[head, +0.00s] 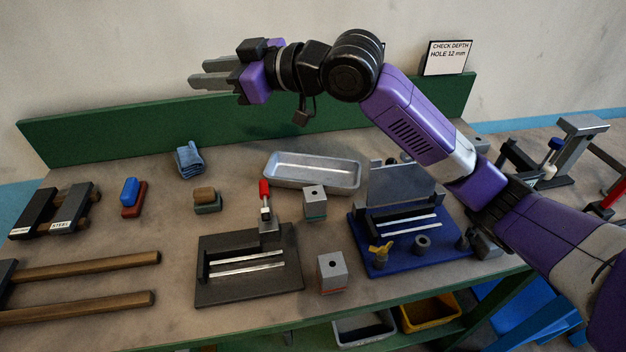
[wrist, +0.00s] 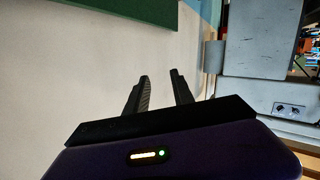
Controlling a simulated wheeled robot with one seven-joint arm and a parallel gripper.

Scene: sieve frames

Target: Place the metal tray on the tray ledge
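The metal tray (head: 352,180) is a shallow, silvery, rounded rectangular pan. It lies on the workbench in front of the green back board, towards the middle, and looks empty. My gripper (head: 193,73) is raised above the back of the bench, pointing left, up and left of the tray and apart from it. Its two fingers are spread with nothing between them, as the wrist view (wrist: 159,78) also shows. The tray is not visible in the wrist view. I cannot tell which surface is the tray ledge.
A black fixture (head: 205,290) with a red-handled clamp and a blue fixture (head: 385,268) stand in front of the tray. Metal blocks (head: 314,200) (head: 332,273) stand between them. A blue cloth (head: 188,160), brushes and hammers lie left. The green back board (head: 100,130) runs behind.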

